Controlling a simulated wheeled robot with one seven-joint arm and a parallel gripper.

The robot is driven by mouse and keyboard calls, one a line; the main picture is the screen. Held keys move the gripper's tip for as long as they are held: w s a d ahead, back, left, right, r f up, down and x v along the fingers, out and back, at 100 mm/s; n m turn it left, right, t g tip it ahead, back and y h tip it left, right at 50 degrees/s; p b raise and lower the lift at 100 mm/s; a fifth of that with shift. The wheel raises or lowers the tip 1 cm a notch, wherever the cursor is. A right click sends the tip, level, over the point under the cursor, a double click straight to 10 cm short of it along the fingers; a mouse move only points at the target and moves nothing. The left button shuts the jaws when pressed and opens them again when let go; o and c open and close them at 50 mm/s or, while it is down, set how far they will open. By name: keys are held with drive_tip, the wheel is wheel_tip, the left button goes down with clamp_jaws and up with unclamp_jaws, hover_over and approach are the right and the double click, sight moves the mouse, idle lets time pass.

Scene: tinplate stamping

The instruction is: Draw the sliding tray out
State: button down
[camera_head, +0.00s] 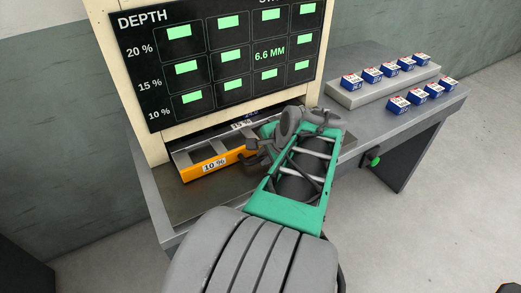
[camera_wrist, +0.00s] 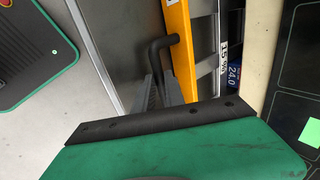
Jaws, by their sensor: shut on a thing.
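The sliding tray (camera_head: 187,171) has an orange front with a "10 %" label and juts out of the slot below the depth display. Its compartments show behind the front, with a "15 %" label farther back. In the wrist view, its orange front (camera_wrist: 181,50) runs up the picture, and a black bent handle (camera_wrist: 157,48) stands off it. My gripper (camera_wrist: 162,94) is shut on the handle, its fingers on either side of the bar. In the head view, my gripper (camera_head: 254,158) is at the right end of the orange front, partly hidden by my wrist.
A blue box (camera_wrist: 235,78) marked "24.0" shows beside the tray in the wrist view. At the right, several blue boxes stand on a grey raised block (camera_head: 352,98) and on the grey table (camera_head: 372,124). The tabletop in front of the tray (camera_head: 180,203) is clear.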

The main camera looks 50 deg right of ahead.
drive_tip(key=c, duration=1.4)
unclamp_jaws()
drive_tip(key=p+v, duration=0.1)
drive_tip(key=v, duration=0.6)
drive_tip(key=shift+s+r, duration=0.15)
drive_tip(key=shift+r, duration=0.2)
drive_tip(key=shift+c, duration=0.5)
